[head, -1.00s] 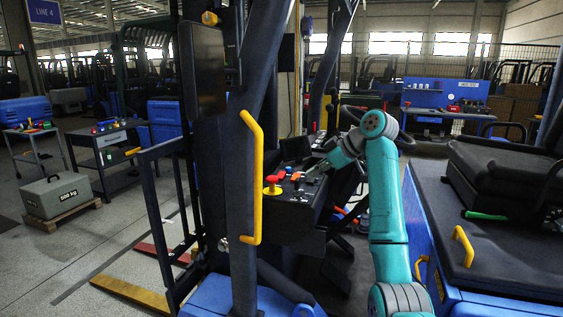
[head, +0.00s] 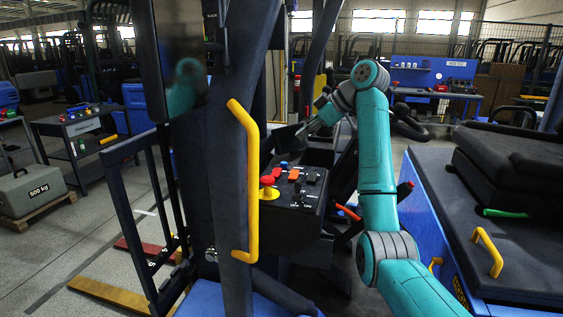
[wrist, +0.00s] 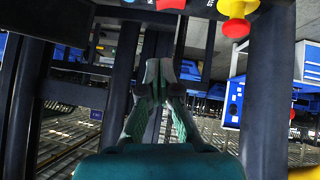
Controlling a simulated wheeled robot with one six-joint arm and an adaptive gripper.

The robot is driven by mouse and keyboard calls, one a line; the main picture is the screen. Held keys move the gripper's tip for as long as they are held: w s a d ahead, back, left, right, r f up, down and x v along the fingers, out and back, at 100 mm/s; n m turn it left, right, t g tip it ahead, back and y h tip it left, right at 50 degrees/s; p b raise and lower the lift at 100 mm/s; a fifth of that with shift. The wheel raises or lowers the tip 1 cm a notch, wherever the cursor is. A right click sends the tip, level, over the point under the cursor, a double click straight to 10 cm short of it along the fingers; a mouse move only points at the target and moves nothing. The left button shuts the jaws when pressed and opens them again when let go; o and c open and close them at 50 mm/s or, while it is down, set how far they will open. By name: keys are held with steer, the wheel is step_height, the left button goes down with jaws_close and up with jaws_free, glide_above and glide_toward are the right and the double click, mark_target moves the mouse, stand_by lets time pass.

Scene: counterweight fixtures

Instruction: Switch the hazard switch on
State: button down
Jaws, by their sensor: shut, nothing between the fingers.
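A black control panel (head: 290,212) of the forklift carries several small switches. Orange-red switches (head: 293,174) sit in the middle of its top, with a blue one (head: 284,164) behind and dark ones to the right. Labels are too small to read, so I cannot tell which is the hazard switch, nor its position. My gripper (head: 302,131) is above and behind the panel, apart from the switches. In the wrist view my gripper (wrist: 162,72) is shut and empty. A red switch (wrist: 171,4) shows at the top edge there, partly cut off.
A red mushroom button on a yellow base (head: 267,186) stands at the panel's left; it also shows in the wrist view (wrist: 236,20). A yellow grab handle (head: 252,185) on a dark post stands in front. A padded seat (head: 510,160) is at the right.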

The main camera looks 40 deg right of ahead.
glide_above(276, 173)
steer(key=d, duration=0.2)
steer(key=f, duration=0.4)
steer(key=s+f, duration=0.1)
steer(key=f, duration=0.1)
steer(key=shift+f, duration=0.25)
steer(key=f, duration=0.3)
steer(key=shift+w+d+f, duration=0.1)
steer(key=shift+w, duration=0.3)
steer(key=shift+w+f, duration=0.1)
steer(key=shift+f, duration=0.5)
